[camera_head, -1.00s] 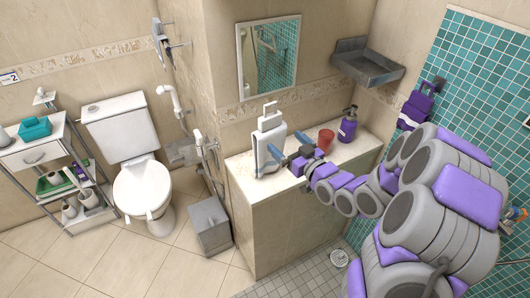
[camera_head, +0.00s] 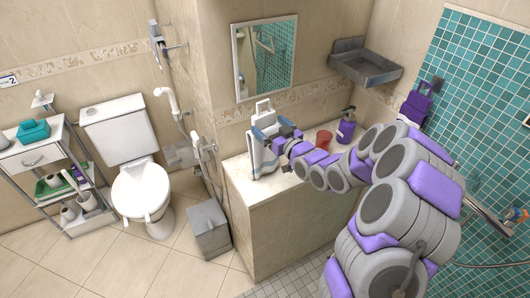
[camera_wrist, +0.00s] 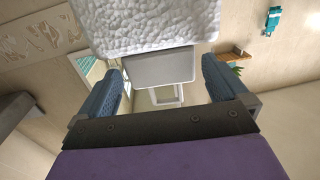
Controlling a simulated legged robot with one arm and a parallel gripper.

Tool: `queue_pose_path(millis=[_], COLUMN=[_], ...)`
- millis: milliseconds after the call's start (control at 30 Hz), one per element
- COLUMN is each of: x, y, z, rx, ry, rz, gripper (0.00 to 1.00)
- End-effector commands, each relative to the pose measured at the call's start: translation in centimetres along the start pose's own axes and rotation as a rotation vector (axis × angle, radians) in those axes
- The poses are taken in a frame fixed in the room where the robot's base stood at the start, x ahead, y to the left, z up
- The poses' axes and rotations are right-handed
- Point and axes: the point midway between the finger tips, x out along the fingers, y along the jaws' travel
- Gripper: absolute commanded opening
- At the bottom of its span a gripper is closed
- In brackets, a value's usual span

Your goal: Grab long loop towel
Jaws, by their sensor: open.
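The white long loop towel (camera_head: 256,158) stands upright on the counter, with a loop at its top. In the wrist view its fluffy white body (camera_wrist: 150,25) fills the top. A smooth pale block and a white open loop (camera_wrist: 166,96) show between the fingers. My gripper (camera_head: 270,140) is open at the towel's upper part, with its blue fingers on either side of the narrow block in the wrist view (camera_wrist: 162,75). I cannot tell whether the fingers touch it. My gripper hides part of the towel in the head view.
The pale counter (camera_head: 262,205) also holds a red cup (camera_head: 324,139) and a purple pump bottle (camera_head: 346,126), right of my gripper. A mirror (camera_head: 266,58) hangs behind. A grey bin (camera_head: 209,230) stands on the floor to the left.

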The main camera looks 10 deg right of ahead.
Motion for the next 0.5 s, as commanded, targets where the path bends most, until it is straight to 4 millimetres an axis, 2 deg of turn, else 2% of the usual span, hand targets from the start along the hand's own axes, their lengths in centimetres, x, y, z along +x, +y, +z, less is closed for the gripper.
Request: queue_pose_path(millis=[300,500], x=[4.1,5.0], y=[-0.6,-0.6], z=[0.0,-0.1], rx=[-0.008,-0.005], ry=[-0.002,-0.001], rz=[-0.002,-0.001], gripper=[1.00,1.00])
